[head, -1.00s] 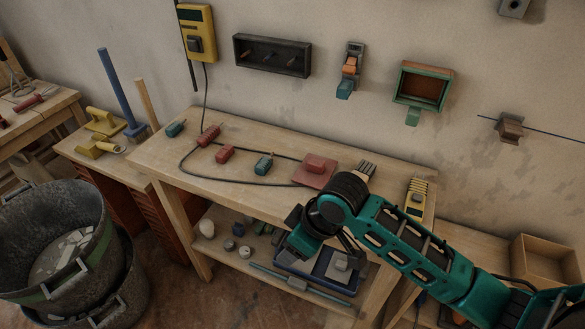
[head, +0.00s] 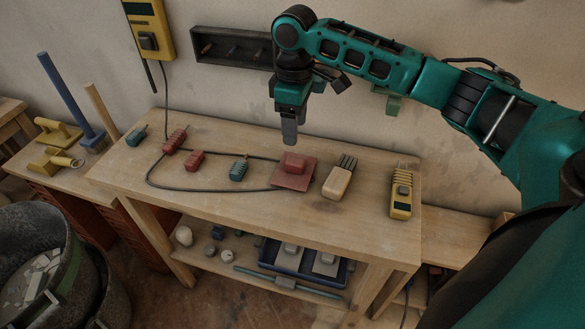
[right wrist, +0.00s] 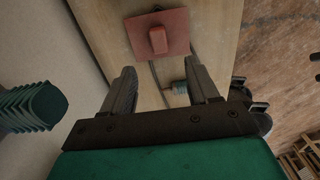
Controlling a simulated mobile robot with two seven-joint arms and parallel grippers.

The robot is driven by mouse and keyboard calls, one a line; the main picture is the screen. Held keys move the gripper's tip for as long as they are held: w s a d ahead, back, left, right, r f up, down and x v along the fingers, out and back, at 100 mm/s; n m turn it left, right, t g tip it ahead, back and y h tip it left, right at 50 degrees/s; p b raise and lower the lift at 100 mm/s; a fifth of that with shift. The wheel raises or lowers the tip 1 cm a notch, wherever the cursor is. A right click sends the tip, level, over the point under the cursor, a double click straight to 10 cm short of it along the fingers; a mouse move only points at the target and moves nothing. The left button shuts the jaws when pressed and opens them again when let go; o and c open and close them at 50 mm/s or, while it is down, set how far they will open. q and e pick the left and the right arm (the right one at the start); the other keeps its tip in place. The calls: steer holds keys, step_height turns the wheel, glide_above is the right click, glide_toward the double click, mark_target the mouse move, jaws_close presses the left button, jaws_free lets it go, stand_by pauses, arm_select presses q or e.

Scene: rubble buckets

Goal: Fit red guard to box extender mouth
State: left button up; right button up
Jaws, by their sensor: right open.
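The red guard (head: 293,172), a flat red square plate with a raised block, lies on the workbench, right of centre. In the right wrist view the red plate (right wrist: 177,43) lies flat beyond my fingertips. My right gripper (head: 289,140) points down above and just behind the guard, apart from it. Its two fingers (right wrist: 162,85) are spread with nothing between them. What seems to be the box extender is on the wall, mostly hidden behind my right arm; only a green lower part (head: 390,102) shows, and its mouth is hidden. My left gripper is not in view.
On the workbench (head: 240,205) are a cable loop (head: 205,187), small red and teal connectors, a pale brush-like block (head: 337,178) and a yellow device (head: 401,195). A dark rack (head: 235,48) hangs on the wall. Black buckets (head: 40,262) stand at lower left.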

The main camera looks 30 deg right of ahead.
mark_target(295, 161)
step_height(295, 161, down, 10)
steer(key=shift+f+b, duration=0.1)
steer(key=shift+b, duration=0.4)
jaws_close()
stand_by(0.5)
